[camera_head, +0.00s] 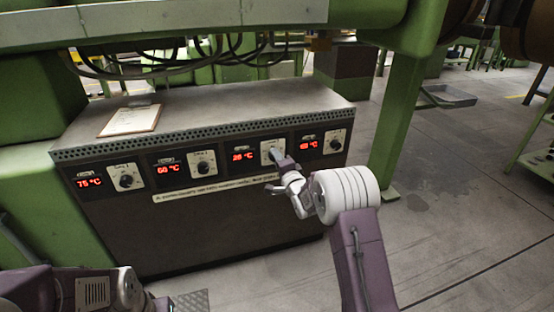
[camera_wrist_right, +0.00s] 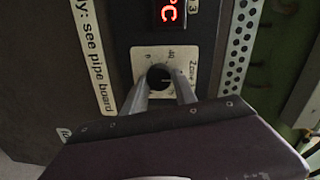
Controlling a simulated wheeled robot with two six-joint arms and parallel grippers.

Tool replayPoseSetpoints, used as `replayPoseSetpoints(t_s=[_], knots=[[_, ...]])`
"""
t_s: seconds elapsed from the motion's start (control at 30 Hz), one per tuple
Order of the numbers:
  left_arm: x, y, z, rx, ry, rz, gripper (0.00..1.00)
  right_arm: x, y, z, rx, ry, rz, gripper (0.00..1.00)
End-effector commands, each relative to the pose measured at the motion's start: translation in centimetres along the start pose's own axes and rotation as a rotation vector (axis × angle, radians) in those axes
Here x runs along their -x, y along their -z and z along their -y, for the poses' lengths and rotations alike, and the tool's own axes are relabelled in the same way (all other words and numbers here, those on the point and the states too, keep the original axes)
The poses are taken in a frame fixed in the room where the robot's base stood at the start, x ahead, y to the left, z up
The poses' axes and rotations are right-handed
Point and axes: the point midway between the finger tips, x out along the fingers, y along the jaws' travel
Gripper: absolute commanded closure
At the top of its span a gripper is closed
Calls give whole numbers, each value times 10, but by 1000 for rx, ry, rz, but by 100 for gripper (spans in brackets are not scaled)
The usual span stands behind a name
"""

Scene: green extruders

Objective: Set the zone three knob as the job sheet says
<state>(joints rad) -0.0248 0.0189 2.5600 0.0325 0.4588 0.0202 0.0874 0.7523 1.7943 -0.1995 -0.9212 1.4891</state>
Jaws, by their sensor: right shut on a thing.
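The zone three knob (camera_wrist_right: 158,74) is small, round and dark, on a white dial plate (camera_head: 265,148) in the third control group from the left. My right gripper (camera_wrist_right: 162,82) has its two fingers on either side of the knob, shut on it. In the head view the right gripper (camera_head: 277,157) covers the knob, so its pointer cannot be read. The red zone three display (camera_head: 243,156) reads about 28 °C. The job sheet (camera_head: 131,120) lies on the cabinet top, its writing too small to read. My left gripper is out of view.
Similar knobs for the other zones sit on the same cabinet (camera_head: 230,225): two to the left (camera_head: 126,181) (camera_head: 203,167) and one to the right (camera_head: 336,144). A green post (camera_head: 398,125) stands right of the cabinet. Cables hang behind it. Floor at right is open.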

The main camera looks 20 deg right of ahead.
Motion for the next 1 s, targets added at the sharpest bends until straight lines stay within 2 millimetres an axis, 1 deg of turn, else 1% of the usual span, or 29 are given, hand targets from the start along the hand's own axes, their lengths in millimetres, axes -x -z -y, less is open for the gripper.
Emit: replayPoseSetpoints(t_s=[0.17, 0.2, 0.27, 0.57, 0.67, 0.77, 0.9, 1.0], knots=[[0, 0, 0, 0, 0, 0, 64, 0, 0, -1, 0, -3, -1, 100], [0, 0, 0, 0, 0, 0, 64, 0, 0, -1, 0, -3, -1, 61], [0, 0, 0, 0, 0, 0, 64, 0, 0, -1, 0, -3, -1, 45], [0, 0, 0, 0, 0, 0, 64, 0, 0, 0, 1, -1, 0, 45], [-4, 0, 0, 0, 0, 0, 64, 6, 0, -2, 1, -1, -1, 45], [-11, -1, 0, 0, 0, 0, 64, 21, 0, -3, 1, -1, -2, 45], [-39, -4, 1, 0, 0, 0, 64, 48, -1, -8, 2, 1, -1, 45], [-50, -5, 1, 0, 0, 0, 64, 67, -1, -6, 2, 0, -2, 45]])
